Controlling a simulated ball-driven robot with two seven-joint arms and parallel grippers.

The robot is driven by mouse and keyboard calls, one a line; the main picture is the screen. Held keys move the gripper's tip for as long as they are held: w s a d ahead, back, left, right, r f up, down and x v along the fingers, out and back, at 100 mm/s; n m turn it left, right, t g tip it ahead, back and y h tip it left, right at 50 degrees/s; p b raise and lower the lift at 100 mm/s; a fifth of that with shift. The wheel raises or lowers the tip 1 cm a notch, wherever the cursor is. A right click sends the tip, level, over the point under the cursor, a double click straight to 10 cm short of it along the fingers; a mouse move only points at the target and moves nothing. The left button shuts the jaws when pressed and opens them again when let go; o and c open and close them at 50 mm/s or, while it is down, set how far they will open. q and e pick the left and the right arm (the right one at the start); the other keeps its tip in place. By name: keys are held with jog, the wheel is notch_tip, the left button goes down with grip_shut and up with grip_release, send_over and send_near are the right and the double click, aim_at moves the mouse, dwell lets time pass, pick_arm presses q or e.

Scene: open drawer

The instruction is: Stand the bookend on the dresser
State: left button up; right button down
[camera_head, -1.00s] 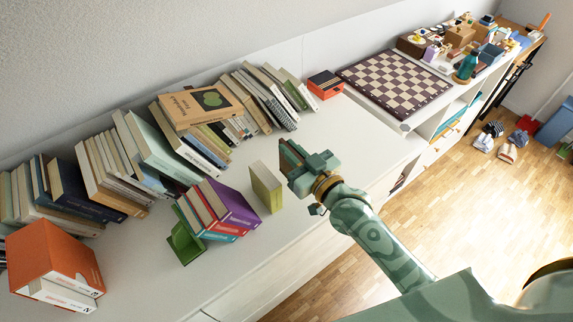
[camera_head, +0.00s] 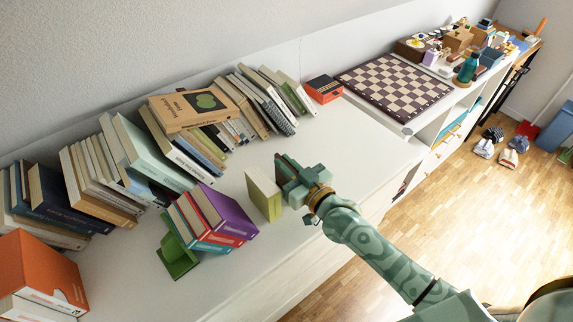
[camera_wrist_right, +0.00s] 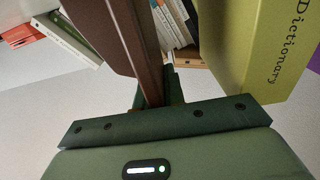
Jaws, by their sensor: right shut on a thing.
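My right gripper (camera_head: 292,180) is shut on a dark brown, flat-sided piece that looks like the bookend (camera_wrist_right: 110,35). Its broad face and a narrow edge show in the wrist view, and the gripper hides most of it in the head view. The gripper is low over the white dresser top (camera_head: 345,150), just right of an upright yellow-green book (camera_head: 264,194). That book reads "Dictionary" in the wrist view (camera_wrist_right: 255,50). I cannot tell whether the brown piece touches the dresser or the book. My left gripper is not in view.
Leaning purple, red and teal books (camera_head: 212,218) rest by a green bookend (camera_head: 178,257) left of the yellow-green book. A row of books (camera_head: 150,155) lines the wall. An orange box (camera_head: 323,89) and a chessboard (camera_head: 395,87) lie farther right. Dresser top behind the gripper is clear.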

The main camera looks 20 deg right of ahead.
jog(key=c, duration=1.5)
grip_release()
jog(key=shift+f, duration=0.1)
jog(key=shift+r, duration=0.2)
jog(key=p+v, duration=0.2)
jog(key=v, duration=1)
